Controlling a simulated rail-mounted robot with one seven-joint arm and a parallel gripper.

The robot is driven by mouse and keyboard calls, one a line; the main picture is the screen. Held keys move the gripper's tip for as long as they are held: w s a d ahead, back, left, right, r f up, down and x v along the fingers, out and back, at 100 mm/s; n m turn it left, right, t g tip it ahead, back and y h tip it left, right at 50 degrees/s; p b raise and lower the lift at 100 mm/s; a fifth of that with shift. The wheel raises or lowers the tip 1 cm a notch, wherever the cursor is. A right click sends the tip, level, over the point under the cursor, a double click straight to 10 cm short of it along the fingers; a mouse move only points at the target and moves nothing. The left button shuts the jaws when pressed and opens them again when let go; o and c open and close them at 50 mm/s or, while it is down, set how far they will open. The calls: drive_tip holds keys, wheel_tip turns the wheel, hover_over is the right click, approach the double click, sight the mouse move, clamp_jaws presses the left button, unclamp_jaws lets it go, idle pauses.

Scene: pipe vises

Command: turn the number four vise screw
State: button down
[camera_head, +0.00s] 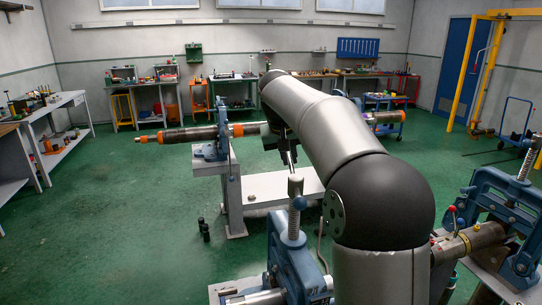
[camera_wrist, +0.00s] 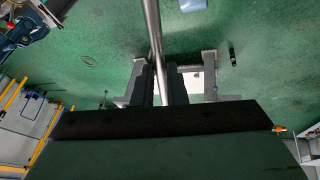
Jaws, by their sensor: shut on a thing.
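A blue pipe vise (camera_head: 290,262) stands in the near foreground of the head view, with an upright threaded screw (camera_head: 294,222) and a steel head on top. No number is legible, so I cannot tell which vise is number four. My gripper (camera_head: 285,143) is beyond and above this screw head, shut on a steel bar (camera_head: 291,158) that slopes toward the head. In the wrist view my gripper (camera_wrist: 162,72) has its two dark fingers on either side of the bar (camera_wrist: 153,25). The bar's join to the screw is hidden.
Another blue vise (camera_head: 211,150) with a long pipe (camera_head: 188,134) stands on a grey stand further back. A third blue vise (camera_head: 510,195) holds a pipe (camera_head: 475,238) at the right. A white bench (camera_head: 62,100) is at the left. Green floor (camera_head: 110,220) is open at the left.

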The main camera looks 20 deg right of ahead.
drive_tip(key=shift+d+r, duration=0.15)
drive_tip(key=shift+r, duration=0.05)
drive_tip(key=c, duration=1.5)
unclamp_jaws()
drive_tip(key=shift+o, duration=0.2)
drive_tip(key=shift+s+r, duration=0.15)
drive_tip(key=shift+r, duration=0.25)
drive_tip(key=v, duration=1.6)
drive_tip(key=shift+s+r+p, duration=0.2)
drive_tip(key=shift+p, duration=0.15)
drive_tip(key=shift+a, duration=0.3)
